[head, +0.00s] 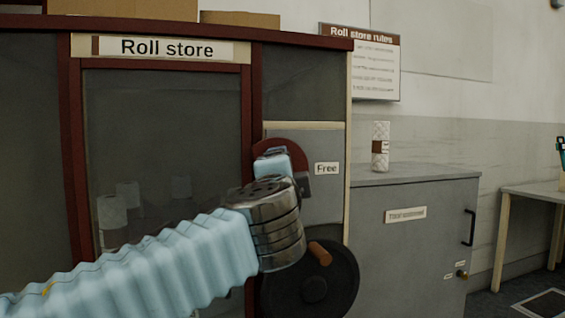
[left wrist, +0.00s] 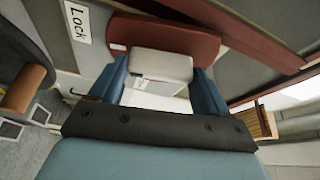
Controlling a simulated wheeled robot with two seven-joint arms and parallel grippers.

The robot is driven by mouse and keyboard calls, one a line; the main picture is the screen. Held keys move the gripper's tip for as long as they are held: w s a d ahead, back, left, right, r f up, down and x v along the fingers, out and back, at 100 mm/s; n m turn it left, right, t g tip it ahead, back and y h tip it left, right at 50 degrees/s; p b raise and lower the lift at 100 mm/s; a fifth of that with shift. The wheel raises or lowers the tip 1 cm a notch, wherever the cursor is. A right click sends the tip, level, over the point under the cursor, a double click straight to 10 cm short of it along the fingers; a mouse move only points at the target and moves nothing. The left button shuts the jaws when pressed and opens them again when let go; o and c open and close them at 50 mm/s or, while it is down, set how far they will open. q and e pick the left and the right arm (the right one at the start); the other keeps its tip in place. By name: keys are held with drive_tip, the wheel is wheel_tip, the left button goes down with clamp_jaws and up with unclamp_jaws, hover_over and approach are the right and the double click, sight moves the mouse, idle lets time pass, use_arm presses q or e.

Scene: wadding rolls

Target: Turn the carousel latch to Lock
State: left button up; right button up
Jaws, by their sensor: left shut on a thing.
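The carousel latch shows as a dark red disc (head: 289,146) on the grey panel beside the roll store door. My left gripper (head: 276,162) is at it and covers most of it. In the left wrist view, the blue fingers of my left gripper (left wrist: 163,85) are shut on the latch's pale grey grip (left wrist: 160,66), in front of the red plate (left wrist: 180,35). A "Free" label (head: 327,168) is right of the latch. A "Lock" label (left wrist: 76,22) shows in the left wrist view, but is hidden in the head view. My right gripper is not in view.
A black wheel (head: 335,285) with a wooden knob (head: 320,253) is just below my left wrist. A grey cabinet (head: 415,240) stands to the right with a wrapped roll (head: 380,147) on top. Pale rolls (head: 112,212) show dimly behind the door's dark pane.

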use_arm(q)
drive_tip(key=shift+m+g+p, duration=0.4)
drive_tip(key=shift+m+p, duration=0.65)
drive_tip(key=shift+m, duration=0.05)
drive_tip(key=o, duration=1)
drive_tip(key=s+b, duration=0.1)
drive_tip(key=s, duration=0.8)
drive_tip(key=s+a+b, duration=0.1)
drive_tip(key=s, duration=0.3)
drive_tip(key=shift+s+b, duration=0.3)
drive_tip(key=shift+s, duration=0.1)
